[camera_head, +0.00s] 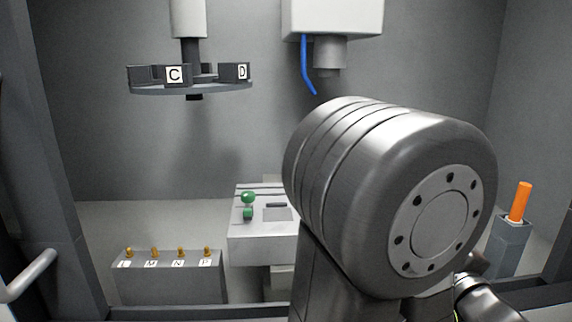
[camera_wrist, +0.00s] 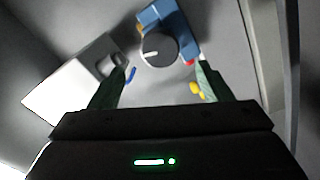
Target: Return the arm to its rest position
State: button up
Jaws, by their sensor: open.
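My gripper (camera_wrist: 160,66) shows in the wrist view with its two dark green fingers spread wide apart. Nothing is held between the fingers. A grey round part on a blue body (camera_wrist: 172,22) appears beyond the gap between the fingertips, apart from them as far as I can tell. In the head view my arm's large metal joint fills the right of centre, and my gripper is not visible there.
A carousel (camera_head: 190,88) with plates C and D hangs at upper left; a white unit (camera_head: 335,18) with a blue hose (camera_head: 306,65) hangs right of it. Below are a white machine table (camera_head: 262,248), a grey peg block (camera_head: 170,282) and an orange stick (camera_head: 520,202).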

jog(key=s, duration=0.7)
jog(key=shift+d, duration=0.25)
jog(key=w+a+n+b, duration=0.1)
jog(key=w+n+b, duration=0.4)
jog(key=w+n, duration=0.6)
jog(key=w, duration=0.3)
jog(key=shift+b, duration=0.3)
dwell(0.4)
jog(key=shift+f, duration=0.1)
